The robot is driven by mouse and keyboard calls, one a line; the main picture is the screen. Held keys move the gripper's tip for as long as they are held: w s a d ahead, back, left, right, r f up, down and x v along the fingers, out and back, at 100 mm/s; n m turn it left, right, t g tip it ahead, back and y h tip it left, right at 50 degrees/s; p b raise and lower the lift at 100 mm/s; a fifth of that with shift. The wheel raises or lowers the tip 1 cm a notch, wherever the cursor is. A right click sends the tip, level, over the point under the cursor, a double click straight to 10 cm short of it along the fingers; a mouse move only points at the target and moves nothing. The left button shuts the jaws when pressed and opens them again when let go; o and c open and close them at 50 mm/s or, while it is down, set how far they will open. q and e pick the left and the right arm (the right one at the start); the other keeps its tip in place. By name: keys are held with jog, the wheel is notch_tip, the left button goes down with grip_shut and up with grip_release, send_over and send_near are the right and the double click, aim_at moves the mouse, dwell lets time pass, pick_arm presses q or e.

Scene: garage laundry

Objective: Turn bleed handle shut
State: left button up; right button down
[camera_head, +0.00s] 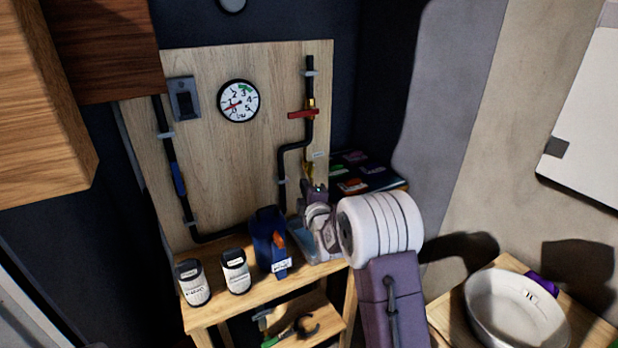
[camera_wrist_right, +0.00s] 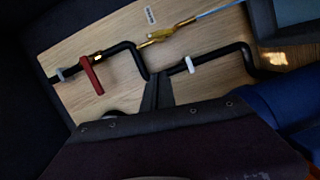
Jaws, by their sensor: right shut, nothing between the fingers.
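A wooden board (camera_head: 215,150) carries black pipes, a gauge (camera_head: 239,101) and valve handles. A red handle (camera_head: 302,114) lies crosswise to the right-hand pipe; it also shows in the right wrist view (camera_wrist_right: 91,75). Below it is a small brass fitting (camera_head: 308,166) with a white label; in the wrist view a yellow handle (camera_wrist_right: 166,34) lies roughly along this fitting. I cannot tell from any lettering which handle is the bleed handle. My right gripper (camera_head: 317,192) is shut and empty, below the brass fitting; its fingertips (camera_wrist_right: 157,88) point at the board. My left gripper is not visible.
Two white containers (camera_head: 235,271) and a blue container (camera_head: 268,240) stand on the wooden bench left of my right arm. Tools lie on the lower shelf (camera_head: 305,318). A white basin (camera_head: 515,310) is at right. A wooden cabinet (camera_head: 40,120) overhangs at left.

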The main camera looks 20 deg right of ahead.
aim_at(309, 169)
jog(key=w+d+p, duration=0.1)
jog(key=w, duration=0.2)
jog(key=w+d+p, duration=0.1)
jog(key=w+d, duration=0.1)
jog(key=w, duration=0.1)
jog(key=w+d+p, duration=0.1)
jog(key=w+d, duration=0.1)
jog(key=w, duration=0.2)
jog(key=shift+d+f+p, duration=0.2)
jog(key=shift+f+p, duration=0.1)
jog(key=shift+f, duration=0.05)
